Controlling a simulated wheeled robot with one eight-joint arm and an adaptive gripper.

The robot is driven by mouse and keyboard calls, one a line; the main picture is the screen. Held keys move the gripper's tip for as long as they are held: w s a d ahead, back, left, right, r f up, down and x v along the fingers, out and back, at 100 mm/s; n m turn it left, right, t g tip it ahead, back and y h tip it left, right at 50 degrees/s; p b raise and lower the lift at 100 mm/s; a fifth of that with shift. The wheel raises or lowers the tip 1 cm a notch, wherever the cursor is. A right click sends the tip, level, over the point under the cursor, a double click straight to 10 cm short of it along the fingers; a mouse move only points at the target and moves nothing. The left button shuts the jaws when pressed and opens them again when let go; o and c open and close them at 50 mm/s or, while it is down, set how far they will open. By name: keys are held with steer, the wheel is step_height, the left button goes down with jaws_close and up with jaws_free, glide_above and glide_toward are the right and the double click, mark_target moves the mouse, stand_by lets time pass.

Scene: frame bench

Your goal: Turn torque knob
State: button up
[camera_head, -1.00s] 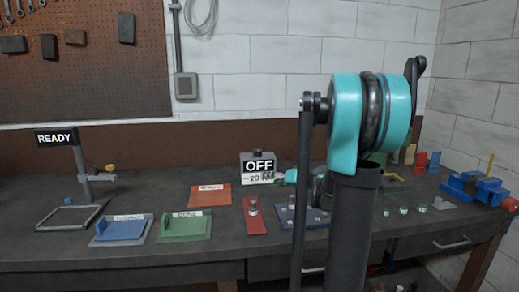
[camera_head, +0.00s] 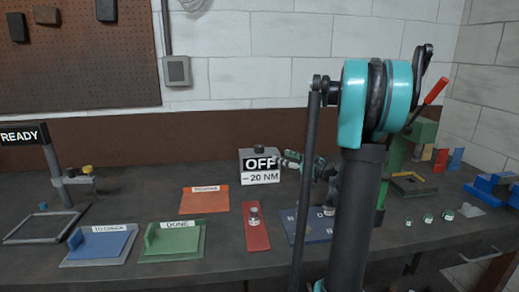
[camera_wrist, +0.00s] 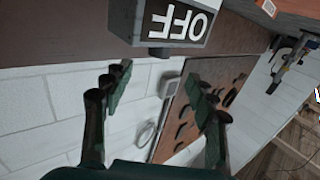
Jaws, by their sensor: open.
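A grey torque box (camera_head: 260,178) with an OFF display and a "–20 NM" label stands at the back of the bench. A small dark knob (camera_head: 260,149) sits on its top. My gripper (camera_head: 285,160) is just right of the box in the head view, partly hidden by its own links. In the wrist view the box (camera_wrist: 120,18) appears upside down at the top, with the knob (camera_wrist: 160,52) below it. My gripper's fingers (camera_wrist: 157,85) are spread and empty, to either side of the knob in the picture. I cannot tell the depth gap.
An orange tray (camera_head: 204,201), a red plate (camera_head: 256,236) with a metal part, a blue plate (camera_head: 290,230), a green DONE tray (camera_head: 185,248) and a blue tray (camera_head: 85,250) lie in front. A READY sign (camera_head: 22,135) stands left. A green press (camera_head: 424,130) stands right.

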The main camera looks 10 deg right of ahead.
mark_target(260, 150)
steer(key=x, duration=1.3)
steer(key=shift+w+a+f, duration=0.1)
steer(key=shift+w+a, duration=0.05)
steer(key=shift+w, duration=0.05)
steer(key=shift+c, duration=0.4)
steer(key=c, duration=1.1)
steer(key=shift+m+t+h, duration=0.4)
steer(key=shift+h, duration=0.1)
steer(key=m+t+h, duration=0.1)
steer(key=h, duration=0.1)
steer(key=m+t+h, duration=0.1)
steer(key=m+h, duration=0.1)
steer(key=h, duration=0.1)
steer(key=shift+a+m, duration=0.15)
steer(key=shift+m, duration=0.15)
steer(key=shift+m+t+h, duration=0.6)
steer(key=shift+m+h, duration=1.1)
steer(key=shift+h, duration=1)
